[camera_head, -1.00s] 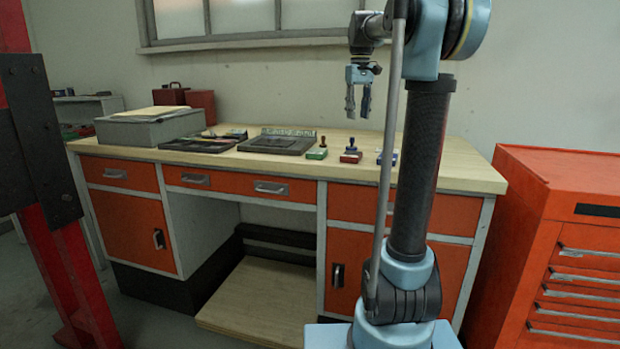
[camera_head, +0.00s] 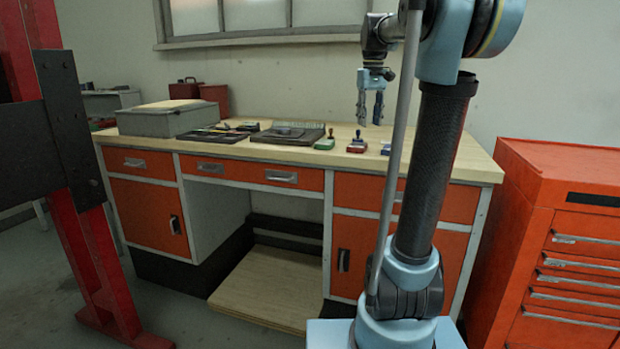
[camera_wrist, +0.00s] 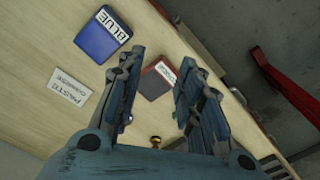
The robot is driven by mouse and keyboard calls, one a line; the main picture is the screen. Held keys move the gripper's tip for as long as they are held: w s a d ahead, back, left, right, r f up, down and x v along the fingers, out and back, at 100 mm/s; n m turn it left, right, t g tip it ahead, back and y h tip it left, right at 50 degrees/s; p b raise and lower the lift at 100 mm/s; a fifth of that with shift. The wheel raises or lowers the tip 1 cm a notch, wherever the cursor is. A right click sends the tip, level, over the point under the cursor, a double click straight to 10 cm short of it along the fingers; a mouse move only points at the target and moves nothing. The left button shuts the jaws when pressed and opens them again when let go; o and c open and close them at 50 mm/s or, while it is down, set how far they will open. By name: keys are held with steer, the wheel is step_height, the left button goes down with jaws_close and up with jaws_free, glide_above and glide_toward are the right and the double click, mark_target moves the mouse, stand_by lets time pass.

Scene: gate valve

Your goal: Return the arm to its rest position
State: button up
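My gripper (camera_head: 370,108) hangs fingers down in front of the wall, over the right part of the workbench (camera_head: 455,165) in the head view. In the wrist view my gripper (camera_wrist: 155,80) has its two fingers apart with nothing held between them. Beyond the fingers, a red ink pad (camera_wrist: 158,78) and a blue ink pad (camera_wrist: 103,38) labelled BLUE lie on the wooden top. My arm is bent, with its upper part raised at the right.
A grey box (camera_head: 160,120) is at the left. A red tool cabinet (camera_head: 560,190) stands right. A red post (camera_head: 75,220) stands at left.

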steer(key=s+f+m+t, duration=0.2)
steer(key=s+f, duration=2.7)
steer(key=f, duration=0.3)
steer(key=shift+s+a, duration=0.15)
steer(key=shift+s, duration=0.2)
steer(key=shift+f, duration=0.1)
steer(key=shift+w+f, duration=0.2)
steer(key=shift+w, duration=0.25)
